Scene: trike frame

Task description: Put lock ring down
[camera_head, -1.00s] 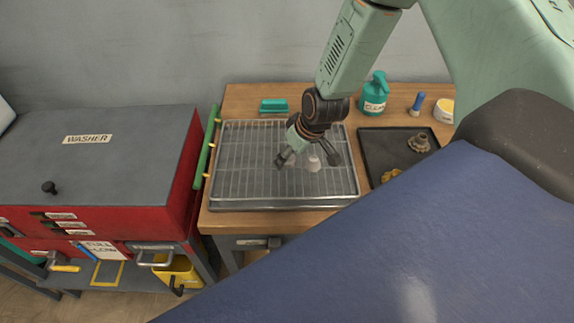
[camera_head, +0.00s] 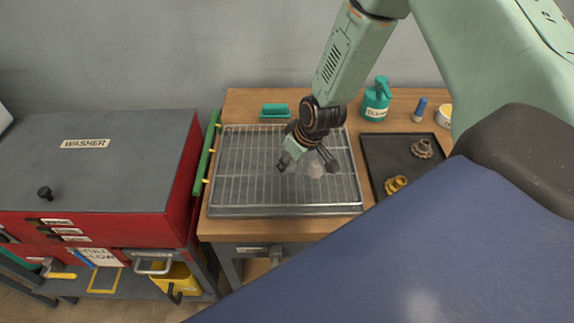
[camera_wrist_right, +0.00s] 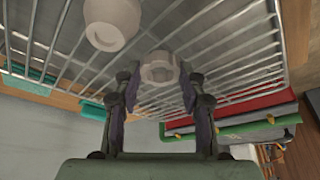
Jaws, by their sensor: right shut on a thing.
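The lock ring, a small pale ring (camera_wrist_right: 158,70), sits between the fingertips of my right gripper (camera_wrist_right: 160,78) in the wrist view. My right gripper also shows in the head view (camera_head: 307,167), low over the wire rack tray (camera_head: 240,190), shut on the ring. Whether the ring touches the wires is unclear. A larger pale part (camera_wrist_right: 112,22) with a hole is beside it in the wrist view. In the head view a pale part (camera_head: 315,171) shows by the fingers; I cannot tell which it is. My left gripper is not in view.
A dark tray (camera_head: 385,150) at right holds a brown gear-like part (camera_head: 422,148) and a yellow part (camera_head: 396,184). The red washer (camera_head: 110,170) is at left. The rack's left side is clear.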

